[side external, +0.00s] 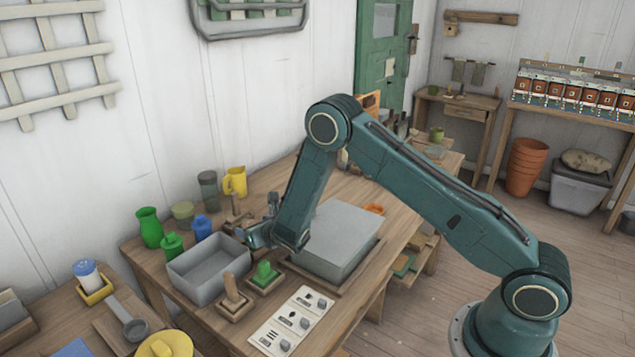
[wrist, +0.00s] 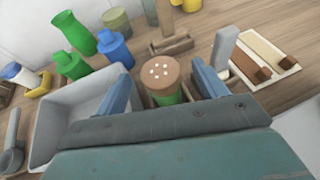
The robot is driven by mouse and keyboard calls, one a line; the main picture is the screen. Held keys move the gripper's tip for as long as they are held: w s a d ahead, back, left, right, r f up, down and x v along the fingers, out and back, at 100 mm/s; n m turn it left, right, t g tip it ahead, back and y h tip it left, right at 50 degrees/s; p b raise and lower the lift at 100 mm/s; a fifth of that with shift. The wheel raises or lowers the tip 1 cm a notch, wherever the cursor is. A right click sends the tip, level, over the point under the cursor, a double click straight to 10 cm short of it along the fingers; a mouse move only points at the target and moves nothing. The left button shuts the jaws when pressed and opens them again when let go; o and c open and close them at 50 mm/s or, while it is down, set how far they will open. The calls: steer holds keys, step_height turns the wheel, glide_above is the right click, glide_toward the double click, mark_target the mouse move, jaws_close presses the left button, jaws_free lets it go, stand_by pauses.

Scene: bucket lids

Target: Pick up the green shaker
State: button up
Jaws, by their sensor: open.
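The green shaker (wrist: 160,78) has a green body and a brown cap with pale holes. In the wrist view it stands between the two blue fingers of my gripper (wrist: 165,86), with a visible gap to each side. My gripper is open, and the lower part of the shaker is hidden by the gripper body. In the side view my gripper (side external: 263,224) is low beside the back right corner of the grey bin; I cannot make out the shaker there.
The open grey bin (side external: 208,270) is close on the left. A green bottle (side external: 172,245), a green vase (side external: 150,228) and a blue bottle (side external: 202,228) stand behind it. A large grey box (side external: 338,238) is to the right. Wooden holders (side external: 232,303) are in front.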

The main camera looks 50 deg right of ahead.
steer(key=shift+x, duration=1.4)
steer(key=shift+c, duration=0.4)
steer(key=c, duration=1.3)
steer(key=shift+o, duration=0.2)
steer(key=shift+r, duration=0.2)
step_height(320, 180, up, 20)
steer(key=shift+f, duration=0.15)
steer(key=shift+s+a, duration=0.1)
